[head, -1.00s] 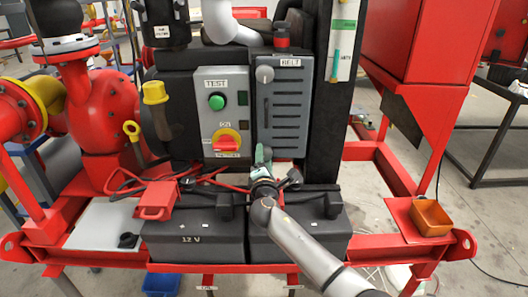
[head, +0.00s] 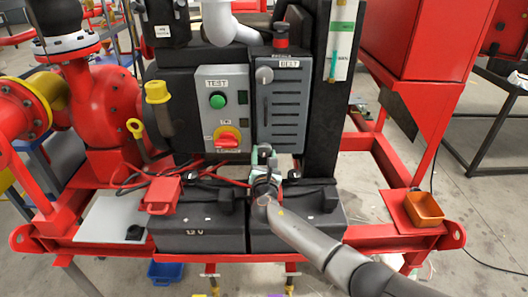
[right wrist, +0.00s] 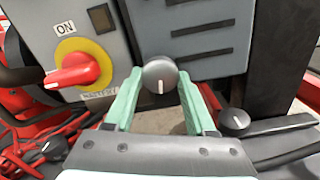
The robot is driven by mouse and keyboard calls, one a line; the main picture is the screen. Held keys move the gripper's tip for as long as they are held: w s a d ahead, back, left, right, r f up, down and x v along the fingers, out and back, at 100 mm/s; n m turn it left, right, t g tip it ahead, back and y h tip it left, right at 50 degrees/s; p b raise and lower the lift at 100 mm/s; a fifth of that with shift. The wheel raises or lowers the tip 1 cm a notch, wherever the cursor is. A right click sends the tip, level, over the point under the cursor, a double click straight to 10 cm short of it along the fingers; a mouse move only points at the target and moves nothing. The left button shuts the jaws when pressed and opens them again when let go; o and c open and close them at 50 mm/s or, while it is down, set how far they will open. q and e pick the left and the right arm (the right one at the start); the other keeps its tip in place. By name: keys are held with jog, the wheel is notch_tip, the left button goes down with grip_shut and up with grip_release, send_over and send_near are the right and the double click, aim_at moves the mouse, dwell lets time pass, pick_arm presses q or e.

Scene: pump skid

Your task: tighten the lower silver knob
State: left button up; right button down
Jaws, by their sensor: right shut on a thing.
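The lower silver knob (right wrist: 160,75) is a grey round knob with a pale pointer line that points downward. It sits at the lower edge of the grey BELT panel (head: 282,110). My right gripper (right wrist: 158,88) has its pale green fingers on either side of the knob and is shut on it. In the head view my right gripper (head: 265,158) reaches up to the panel's lower edge and hides the knob there. The upper silver knob (head: 264,75) shows clear at the panel's top left. My left gripper is in no view.
The TEST box (head: 223,108) with its green button and red rotary switch (right wrist: 78,71) is close on the left. Two black batteries (head: 200,233) stand below my right gripper.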

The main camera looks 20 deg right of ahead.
jog(key=shift+r+n, duration=0.1)
jog(key=shift+n, duration=0.3)
jog(key=shift+c, duration=1.1)
grip_release()
jog(key=shift+s, duration=0.1)
jog(key=shift+s+a+p, duration=0.2)
jog(key=shift+s+p, duration=0.25)
jog(key=shift+s, duration=0.15)
jog(key=p+v, duration=0.1)
jog(key=v, duration=1)
jog(key=shift+p, duration=0.3)
